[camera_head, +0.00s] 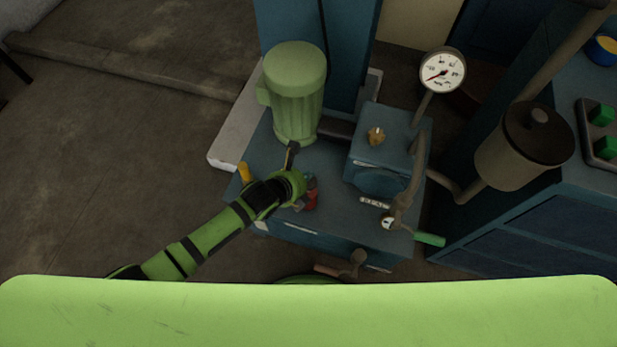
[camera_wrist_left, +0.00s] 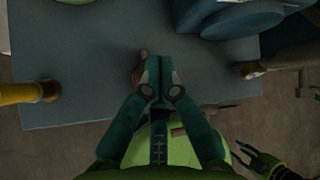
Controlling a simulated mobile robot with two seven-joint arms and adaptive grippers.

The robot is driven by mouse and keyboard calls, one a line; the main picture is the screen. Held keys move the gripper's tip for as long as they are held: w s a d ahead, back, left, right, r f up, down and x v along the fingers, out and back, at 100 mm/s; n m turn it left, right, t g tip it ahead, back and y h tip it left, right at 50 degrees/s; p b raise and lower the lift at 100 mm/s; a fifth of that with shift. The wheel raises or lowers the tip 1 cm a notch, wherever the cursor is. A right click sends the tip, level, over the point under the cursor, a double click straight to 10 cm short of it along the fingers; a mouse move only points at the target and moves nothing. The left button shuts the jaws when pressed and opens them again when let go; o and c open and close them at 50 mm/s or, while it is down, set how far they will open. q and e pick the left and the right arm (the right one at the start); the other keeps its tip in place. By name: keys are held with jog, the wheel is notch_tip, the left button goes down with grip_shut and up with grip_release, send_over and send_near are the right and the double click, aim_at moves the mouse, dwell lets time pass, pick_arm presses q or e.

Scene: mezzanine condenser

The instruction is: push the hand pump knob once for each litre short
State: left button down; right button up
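My left gripper (camera_head: 308,190) is over the top of the blue unit (camera_head: 335,185). In the left wrist view its fingers (camera_wrist_left: 158,78) are together, with nothing seen between them. A small red knob-like part (camera_head: 312,200) is right at the fingertips in the head view. A reddish-brown part (camera_wrist_left: 137,74) shows beside and partly behind the fingertips in the wrist view; I cannot tell whether they touch it. A dial gauge (camera_head: 442,72) with a red needle stands at the back right; its figures are too small to read. My right gripper (camera_wrist_left: 246,157) shows at the wrist view's lower right, its fingers apart.
A green motor (camera_head: 296,90) stands behind my left gripper. A yellow post (camera_head: 244,173) is to its left. A brass knob (camera_head: 376,136) sits on a blue block. A green-handled lever (camera_head: 429,239), pipes and a brown-lidded pot (camera_head: 515,160) are at right. Floor at left is clear.

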pick_arm(q)
jog(key=shift+s+f+b, duration=0.1)
jog(key=shift+f+b, duration=1.25)
jog(key=shift+f, duration=0.65)
dwell(1.0)
jog(key=shift+r, duration=0.15)
jog(key=shift+r+p, duration=2.7)
jog(key=shift+p, duration=0.1)
notch_tip(320, 180, up, 5)
jog(key=p, duration=0.5)
jog(key=shift+r, duration=0.1)
dwell(0.5)
